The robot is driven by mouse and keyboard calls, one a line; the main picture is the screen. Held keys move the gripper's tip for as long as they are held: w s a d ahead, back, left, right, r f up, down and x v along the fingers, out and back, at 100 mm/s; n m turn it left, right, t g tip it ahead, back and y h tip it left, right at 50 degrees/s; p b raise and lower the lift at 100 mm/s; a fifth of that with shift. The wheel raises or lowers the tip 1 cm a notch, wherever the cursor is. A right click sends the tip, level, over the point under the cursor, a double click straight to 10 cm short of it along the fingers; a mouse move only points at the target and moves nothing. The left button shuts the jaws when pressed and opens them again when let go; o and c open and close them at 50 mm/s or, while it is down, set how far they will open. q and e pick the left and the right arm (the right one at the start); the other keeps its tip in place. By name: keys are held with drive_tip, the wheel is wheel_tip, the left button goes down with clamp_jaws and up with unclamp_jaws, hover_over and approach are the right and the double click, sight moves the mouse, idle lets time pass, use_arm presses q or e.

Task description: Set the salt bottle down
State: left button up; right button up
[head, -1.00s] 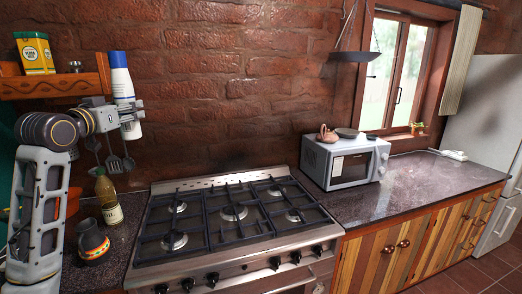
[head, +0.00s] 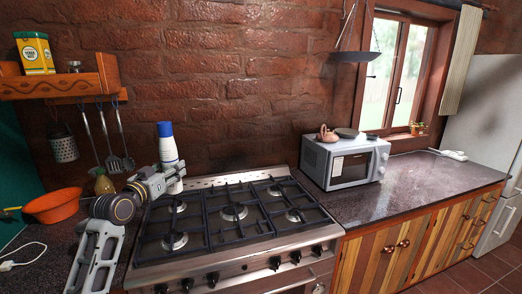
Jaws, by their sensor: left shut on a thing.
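The salt bottle (head: 168,151) is white with a blue cap and stands nearly upright in the head view, at the back left corner of the stove. My left gripper (head: 173,177) is shut on its lower part. The bottle's base is low, near the stove's back edge, and I cannot tell whether it touches anything. My right gripper is not in view.
The gas stove (head: 230,215) with black grates is right of the gripper. An orange bowl (head: 53,206) and a partly hidden bottle (head: 104,184) are on the left counter. Utensils hang under a wooden shelf (head: 60,84). The right counter (head: 405,195) has free room before the microwave (head: 345,162).

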use_arm(q)
drive_tip(key=s+d+f, duration=0.3)
drive_tip(key=f, duration=0.7)
drive_tip(key=s+d+f, duration=0.3)
drive_tip(key=f, duration=0.7)
drive_tip(key=s+d+f+n+y, duration=0.1)
drive_tip(key=s+f+y, duration=0.3)
drive_tip(key=s+f, duration=1)
drive_tip(key=shift+s+d+f+n+t, duration=0.35)
drive_tip(key=shift+s+n, duration=0.3)
drive_tip(key=shift+n, duration=0.25)
drive_tip(key=shift+w, duration=0.1)
